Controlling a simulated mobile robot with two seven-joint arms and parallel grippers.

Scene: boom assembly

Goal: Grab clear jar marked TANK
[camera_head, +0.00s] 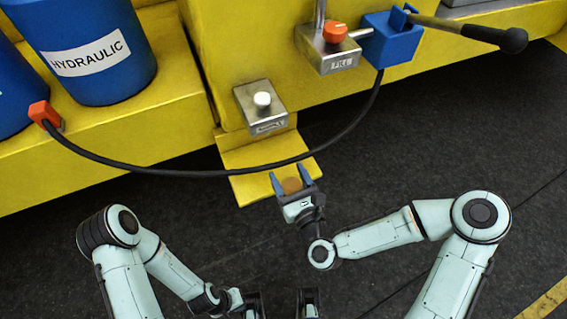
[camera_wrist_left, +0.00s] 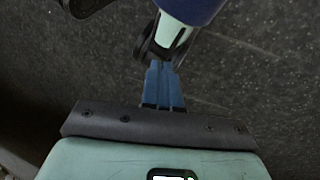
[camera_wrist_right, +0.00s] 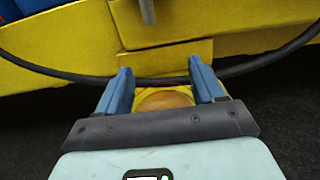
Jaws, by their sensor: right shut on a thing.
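My right gripper (camera_head: 290,176) is in front of the yellow ledge at the centre of the head view. Its two blue fingers are spread around a round amber-brown thing (camera_head: 291,187), which they hold. In the right wrist view this round thing (camera_wrist_right: 165,100) sits low between the fingers, near the palm. It could be the jar, but no TANK label shows and its lower part is hidden. My left gripper (camera_wrist_left: 163,82) has its blue fingers together in the left wrist view, with nothing seen between them.
A black hose (camera_head: 180,172) hangs in a curve just beyond my right gripper, from a red connector (camera_head: 45,115) to a blue block (camera_head: 390,38). A blue HYDRAULIC drum (camera_head: 90,50) stands on the yellow structure. A metal box with a white knob (camera_head: 262,108) is above the yellow ledge (camera_head: 245,155).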

